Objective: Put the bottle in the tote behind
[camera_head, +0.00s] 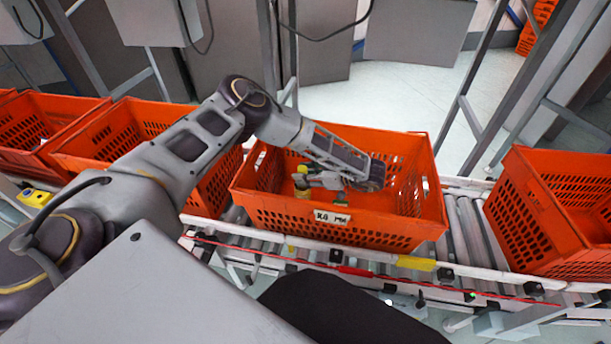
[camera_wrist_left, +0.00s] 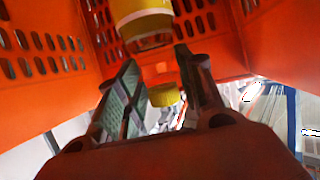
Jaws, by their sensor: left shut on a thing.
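The bottle (camera_head: 301,188) has a yellow cap and shows yellow and pale parts. It is inside the middle orange tote (camera_head: 320,216), near its left part. My left gripper (camera_head: 312,181) reaches down into this tote and is shut on the bottle near its cap end. In the left wrist view the bottle's white and yellow body (camera_wrist_left: 143,20) is beyond the fingers, and its yellow cap (camera_wrist_left: 163,96) sits between the two fingers (camera_wrist_left: 160,92). Whether the bottle touches the tote floor is hidden. My right gripper is not in view.
Orange totes stand on the roller conveyor (camera_head: 465,228): one at the right (camera_head: 530,215), one left of the middle tote (camera_head: 120,165) and another at the far left (camera_head: 40,155). Grey metal posts (camera_head: 480,90) stand behind. Tote walls surround my left gripper closely.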

